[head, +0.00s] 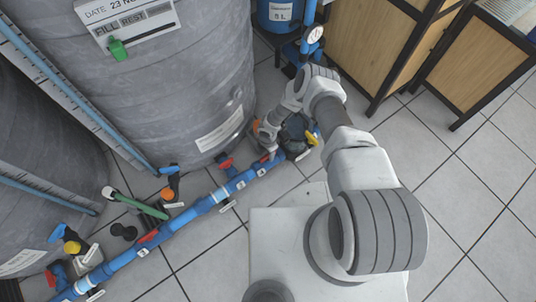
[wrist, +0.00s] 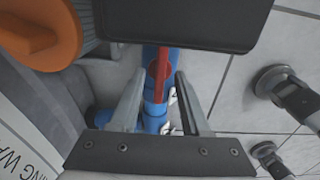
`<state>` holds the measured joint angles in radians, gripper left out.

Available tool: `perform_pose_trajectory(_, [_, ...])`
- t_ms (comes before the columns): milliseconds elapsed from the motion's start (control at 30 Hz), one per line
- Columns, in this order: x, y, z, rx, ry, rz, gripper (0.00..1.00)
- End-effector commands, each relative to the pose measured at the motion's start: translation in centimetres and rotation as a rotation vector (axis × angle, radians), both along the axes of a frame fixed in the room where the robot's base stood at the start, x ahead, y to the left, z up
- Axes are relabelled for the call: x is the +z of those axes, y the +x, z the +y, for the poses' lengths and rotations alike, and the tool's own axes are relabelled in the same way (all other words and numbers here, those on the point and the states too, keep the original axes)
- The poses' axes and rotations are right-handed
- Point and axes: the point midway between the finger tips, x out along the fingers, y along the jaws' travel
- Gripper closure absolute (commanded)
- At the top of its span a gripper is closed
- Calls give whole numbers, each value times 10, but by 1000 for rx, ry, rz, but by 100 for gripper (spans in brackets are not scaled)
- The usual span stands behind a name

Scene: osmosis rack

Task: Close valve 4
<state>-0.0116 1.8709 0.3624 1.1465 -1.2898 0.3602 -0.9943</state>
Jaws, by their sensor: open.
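In the wrist view, my gripper (wrist: 160,88) is open, with its two grey fingers on either side of a red valve handle (wrist: 162,70) on a blue pipe (wrist: 150,58). I cannot tell whether the fingers touch the handle. I cannot read a number marking this valve as 4. In the head view, my gripper (head: 268,148) reaches down to the far end of the blue pipe (head: 205,205), beside the large grey tank; the arm hides part of that valve. Other red handles show along the pipe, one near the tank foot (head: 226,163) and one further left (head: 149,237).
The grey tank (head: 185,85) stands close to the gripper. An orange knob (wrist: 40,30) is near at upper left in the wrist view. A blue container (head: 278,14) and wooden cabinets (head: 375,40) stand behind. Tiled floor (head: 480,150) is clear on the right.

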Motion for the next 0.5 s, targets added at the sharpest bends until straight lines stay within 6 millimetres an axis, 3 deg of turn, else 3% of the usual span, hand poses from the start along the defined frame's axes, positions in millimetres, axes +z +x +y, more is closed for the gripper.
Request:
perform_pose_trajectory(267, [-2, 0, 0, -1, 0, 0, 54])
perform_pose_trajectory(500, [-1, 0, 0, -1, 0, 0, 93])
